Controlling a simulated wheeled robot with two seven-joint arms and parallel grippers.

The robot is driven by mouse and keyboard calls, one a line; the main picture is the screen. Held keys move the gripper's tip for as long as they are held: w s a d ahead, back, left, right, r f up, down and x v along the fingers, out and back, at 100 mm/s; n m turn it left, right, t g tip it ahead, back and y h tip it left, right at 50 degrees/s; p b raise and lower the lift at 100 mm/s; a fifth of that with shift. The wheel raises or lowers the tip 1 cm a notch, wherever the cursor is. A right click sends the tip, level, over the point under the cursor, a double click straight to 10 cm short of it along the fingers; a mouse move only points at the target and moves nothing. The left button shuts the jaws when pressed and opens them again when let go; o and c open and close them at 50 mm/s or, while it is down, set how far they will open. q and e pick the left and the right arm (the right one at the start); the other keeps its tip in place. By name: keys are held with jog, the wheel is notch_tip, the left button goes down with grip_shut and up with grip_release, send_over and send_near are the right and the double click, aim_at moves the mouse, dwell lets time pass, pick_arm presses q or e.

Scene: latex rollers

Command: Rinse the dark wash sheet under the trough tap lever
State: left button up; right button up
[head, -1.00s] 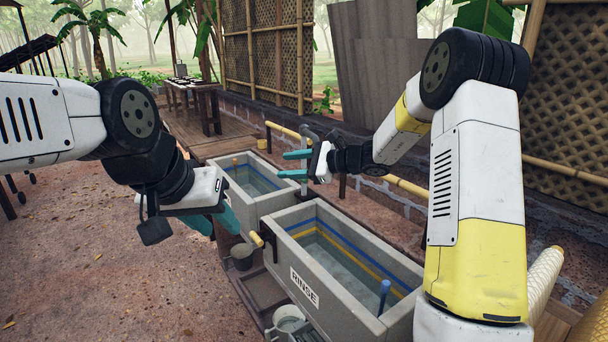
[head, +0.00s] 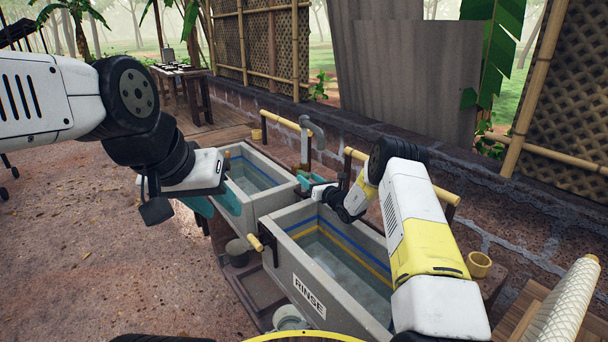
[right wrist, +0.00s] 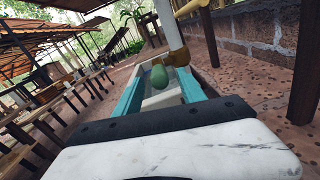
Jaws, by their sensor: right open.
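The grey tap (head: 306,140) stands behind the junction of two concrete troughs. The near trough (head: 285,268) is labelled RINSE and holds water. My right gripper (head: 305,181) is open near the tap, above the troughs' inner ends. In the right wrist view its teal fingers (right wrist: 159,75) stand either side of a rounded green knob (right wrist: 158,79) below a pale vertical pipe (right wrist: 169,35); I cannot tell whether they touch it. My left gripper (head: 214,207) looks open, pointing down beside the far trough (head: 262,208). I cannot make out a dark wash sheet in any view.
Bamboo rails (head: 285,122) run along the low brick wall behind the troughs. A bucket (head: 238,251) stands by the far trough and a pail (head: 288,317) by the near one. A yellow cup (head: 479,264) sits at the right.

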aim_at(300, 173)
jog(key=shift+x, duration=1.65)
grip_shut()
